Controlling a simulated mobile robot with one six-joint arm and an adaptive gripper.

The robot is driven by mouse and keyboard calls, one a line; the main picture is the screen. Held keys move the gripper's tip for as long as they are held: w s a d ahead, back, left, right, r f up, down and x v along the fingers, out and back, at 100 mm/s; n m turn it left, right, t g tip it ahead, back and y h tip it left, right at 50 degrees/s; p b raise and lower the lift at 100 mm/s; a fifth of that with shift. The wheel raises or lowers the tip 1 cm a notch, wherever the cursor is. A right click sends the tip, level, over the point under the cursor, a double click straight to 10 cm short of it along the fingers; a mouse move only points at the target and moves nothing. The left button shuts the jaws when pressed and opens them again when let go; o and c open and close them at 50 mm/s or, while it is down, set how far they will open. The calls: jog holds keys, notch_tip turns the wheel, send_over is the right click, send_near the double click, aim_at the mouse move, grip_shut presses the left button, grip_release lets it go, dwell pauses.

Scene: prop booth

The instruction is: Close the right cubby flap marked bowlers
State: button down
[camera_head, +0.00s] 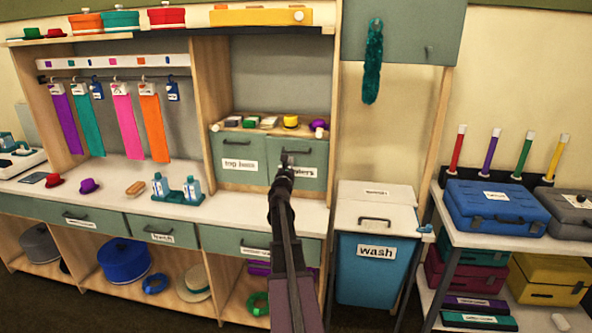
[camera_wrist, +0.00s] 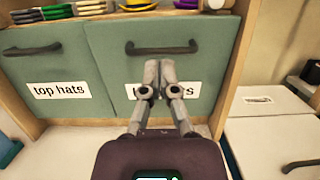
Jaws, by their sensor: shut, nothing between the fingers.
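The right cubby flap (camera_head: 313,152) is a grey-green panel with a dark handle and a white label, partly hidden by my gripper; only the label's ends show. In the wrist view the flap (camera_wrist: 205,65) stands upright, looking about in line with the left flap marked "top hats" (camera_wrist: 60,68). It looks closed; a small gap cannot be ruled out. My gripper (camera_head: 287,160) is shut and empty, its fingertips in front of the flap, just below the handle (camera_wrist: 161,47). In the wrist view my gripper (camera_wrist: 160,68) covers the label's middle. I cannot tell whether it touches the panel.
Small hats and coloured items (camera_head: 290,121) lie on the shelf above the flaps. The counter (camera_head: 120,195) holds bottles (camera_head: 192,188) and small hats. A blue bin marked "wash" (camera_head: 365,270) stands at the right, beyond a wooden side panel.

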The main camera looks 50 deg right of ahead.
aim_at(297, 153)
jog(key=s+a+f+b, duration=0.2)
jog(key=a+f+b, duration=0.1)
jog(key=f+b, duration=0.3)
jog(key=shift+s+a+f+t, duration=0.3)
jog(key=shift+s+t, duration=0.05)
jog(key=shift+t, duration=0.05)
jog(key=shift+d+r, duration=0.1)
jog(key=p+x, duration=0.2)
jog(key=x, duration=0.5)
jog(key=p+x, duration=0.2)
jog(key=x, duration=0.4)
jog(key=shift+w+d+r, duration=0.1)
jog(key=shift+d+r, duration=0.2)
jog(key=shift+r, duration=0.05)
